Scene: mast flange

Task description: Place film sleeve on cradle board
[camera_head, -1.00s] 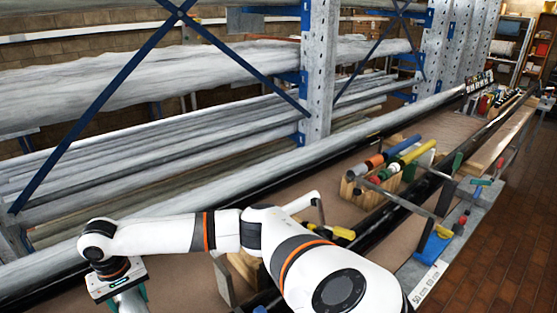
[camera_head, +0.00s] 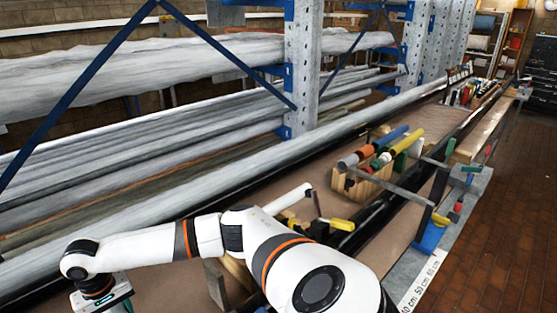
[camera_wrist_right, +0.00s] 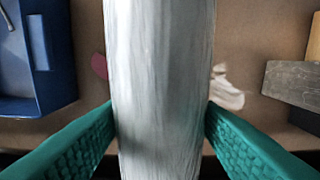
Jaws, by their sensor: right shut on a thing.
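The grey-white, film-like sleeve (camera_wrist_right: 160,70) runs top to bottom through the middle of the right wrist view. The two green fingers of my right gripper (camera_wrist_right: 160,135) are shut on its sides, with brown surface visible below it. In the head view my right gripper (camera_head: 112,306) is at the bottom left edge, mostly cut off, so the sleeve's ends cannot be seen. I cannot pick out the cradle board with certainty; a wooden piece with a grey face (camera_head: 216,284) stands beside my arm on the brown bench. My left gripper is not in view.
A long pale tube (camera_head: 200,190) runs along the bench before the rack. A wooden holder (camera_head: 355,186) with coloured rolls and a yellow-handled tool (camera_head: 342,224) are at centre right. A blue bin (camera_wrist_right: 35,60) and grey block (camera_wrist_right: 293,84) flank the sleeve. Brick floor is clear at right.

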